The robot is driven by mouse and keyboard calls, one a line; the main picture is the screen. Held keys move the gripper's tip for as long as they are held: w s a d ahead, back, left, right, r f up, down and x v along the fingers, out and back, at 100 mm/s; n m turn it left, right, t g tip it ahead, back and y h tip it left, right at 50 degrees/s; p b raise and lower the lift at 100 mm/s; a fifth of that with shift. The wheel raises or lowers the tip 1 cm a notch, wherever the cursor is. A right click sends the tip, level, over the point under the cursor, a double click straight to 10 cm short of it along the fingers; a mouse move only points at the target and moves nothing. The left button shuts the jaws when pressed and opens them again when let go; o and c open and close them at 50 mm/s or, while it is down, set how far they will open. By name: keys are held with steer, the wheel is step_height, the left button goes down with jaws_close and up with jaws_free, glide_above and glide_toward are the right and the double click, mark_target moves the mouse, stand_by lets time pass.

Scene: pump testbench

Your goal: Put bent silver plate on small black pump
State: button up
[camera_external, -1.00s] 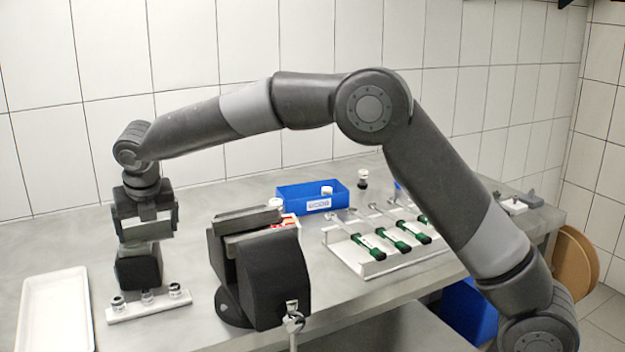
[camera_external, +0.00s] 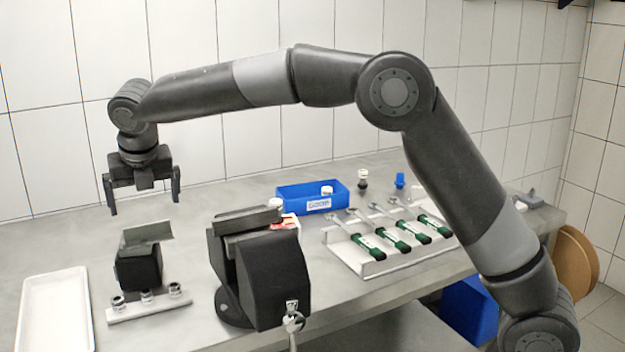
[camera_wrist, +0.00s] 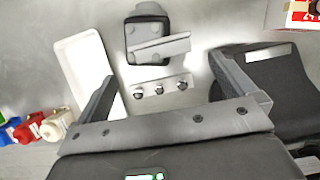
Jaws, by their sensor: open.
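The bent silver plate (camera_external: 148,232) lies on top of the small black pump (camera_external: 139,269), at the left of the bench. In the wrist view the plate (camera_wrist: 160,48) lies slightly slanted across the pump (camera_wrist: 147,13) and sticks out past its right side. I cannot tell whether it sits flush. My gripper (camera_external: 144,205) is open and empty above the plate, apart from it. Its two fingers also show in the wrist view (camera_wrist: 161,68), spread wide on both sides.
A strip with several metal fittings (camera_external: 148,305) lies in front of the pump. A white tray (camera_external: 57,312) is to the left and a large black vise (camera_external: 270,285) to the right. A blue bin (camera_external: 295,199) and a tool rack (camera_external: 372,268) stand farther right.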

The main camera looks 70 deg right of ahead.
steer(key=s+a+r+m, duration=0.1)
steer(key=s+r+m, duration=0.25)
steer(key=s, duration=0.45)
steer(key=s+a+r+m+t+y, duration=0.1)
steer(key=s+r+m, duration=0.3)
steer(key=s, duration=0.5)
steer(key=s+a+r+m, duration=0.1)
steer(key=s+r+m, duration=0.2)
steer(key=s+m, duration=0.4)
steer(key=s+f+m, duration=0.3)
steer(key=s+m, duration=0.1)
steer(key=s, duration=0.3)
steer(key=s+f+m+t+y, duration=0.1)
steer(key=s+f+m, duration=0.2)
steer(key=s, duration=0.5)
steer(key=s+f+m+y, duration=0.1)
steer(key=s+f+m, duration=0.2)
steer(key=s+m, duration=0.2)
steer(key=s, duration=0.2)
steer(key=shift+s+a+f, duration=0.25)
steer(key=shift+s, duration=0.15)
